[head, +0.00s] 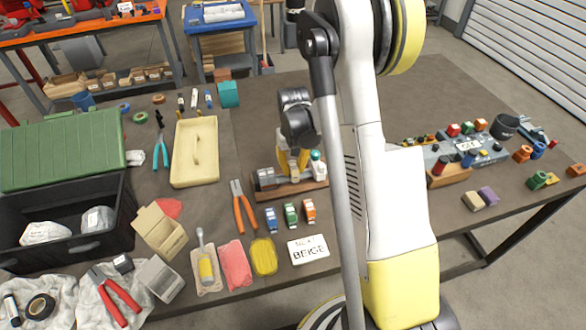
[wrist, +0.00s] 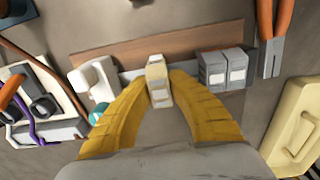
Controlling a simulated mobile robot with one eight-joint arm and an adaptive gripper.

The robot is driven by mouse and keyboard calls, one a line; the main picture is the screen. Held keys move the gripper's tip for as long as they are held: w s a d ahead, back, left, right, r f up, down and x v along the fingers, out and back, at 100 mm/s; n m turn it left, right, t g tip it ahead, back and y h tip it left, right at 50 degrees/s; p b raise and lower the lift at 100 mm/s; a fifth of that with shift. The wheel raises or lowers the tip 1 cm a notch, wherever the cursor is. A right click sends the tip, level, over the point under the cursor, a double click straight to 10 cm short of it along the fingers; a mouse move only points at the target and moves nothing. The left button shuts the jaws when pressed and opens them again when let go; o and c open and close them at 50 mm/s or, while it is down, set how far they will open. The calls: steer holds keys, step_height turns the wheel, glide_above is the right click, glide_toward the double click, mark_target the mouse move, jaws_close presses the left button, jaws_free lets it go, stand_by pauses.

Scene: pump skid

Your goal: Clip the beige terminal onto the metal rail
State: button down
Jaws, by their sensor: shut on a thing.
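My gripper (wrist: 160,78) has its yellow fingers shut on the beige terminal (wrist: 158,88), a narrow block held upright between them. The metal rail (wrist: 130,75) runs along a wooden board (wrist: 150,48). The terminal is over the rail, between two grey blocks (wrist: 222,70) and a white piece with a teal knob (wrist: 97,80). I cannot tell whether it touches or sits on the rail. In the head view my gripper (head: 291,163) is low over the wooden board (head: 292,194); the terminal is mostly hidden there.
Blue (head: 271,218), green (head: 290,214) and orange (head: 309,210) terminals stand in front of the board. A card reading BEIGE (head: 308,249) lies nearer. My arm hides the table's middle right.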

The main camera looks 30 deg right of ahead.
mark_target(292, 165)
steer(key=shift+f+b, duration=0.5)
steer(key=shift+f, duration=0.1)
stand_by(0.4)
steer(key=c, duration=1.3)
jaws_free()
steer(key=shift+r, duration=0.1)
step_height(292, 165, up, 12)
steer(key=shift+a+r, duration=0.15)
steer(key=s+a+r+n+t, duration=0.1)
steer(key=s+a+r+t, duration=0.2)
steer(key=s+a+r, duration=0.6)
steer(key=s+a+t, duration=0.1)
steer(key=s+a, duration=0.1)
steer(key=s, duration=0.1)
steer(key=s+a+r+n+t, duration=0.1)
steer(key=s+a, duration=0.1)
steer(key=s, duration=0.1)
steer(key=s+a+r+n+t, duration=0.1)
steer(key=s+a+t, duration=0.1)
steer(key=s, duration=0.1)
steer(key=shift+a+r, duration=0.1)
steer(key=shift+r, duration=0.05)
